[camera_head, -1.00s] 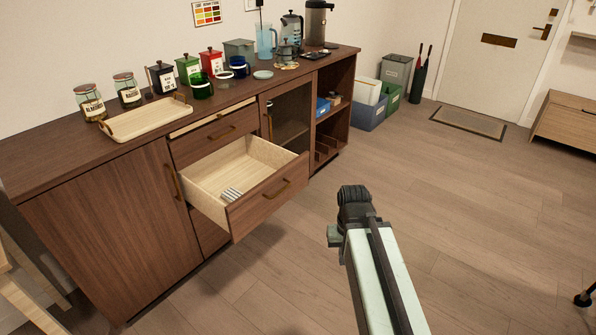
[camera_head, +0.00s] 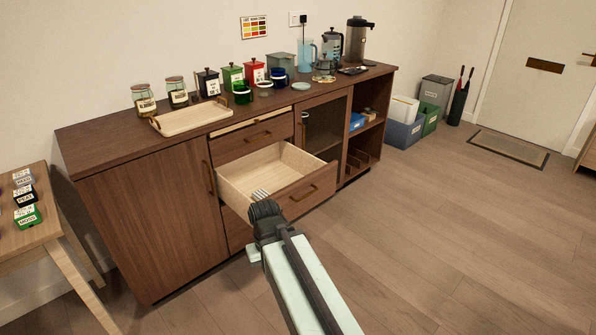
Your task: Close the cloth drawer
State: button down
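The open drawer (camera_head: 306,192) juts out of the middle of the brown sideboard, with a pale wood interior and a bar handle (camera_head: 303,194) on its front. My gripper's fingers do not show.
The drawer above (camera_head: 258,139) shows a thin pale strip along its top. Jars, canisters and a tray (camera_head: 192,119) stand on the sideboard. A small wooden table (camera_head: 40,231) with labelled boxes is at the left. Bins (camera_head: 404,132) stand past the sideboard.

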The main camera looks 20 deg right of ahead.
aim_at(297, 181)
jog(key=u, duration=0.25)
jog(key=i, duration=1)
jog(key=z, duration=0.05)
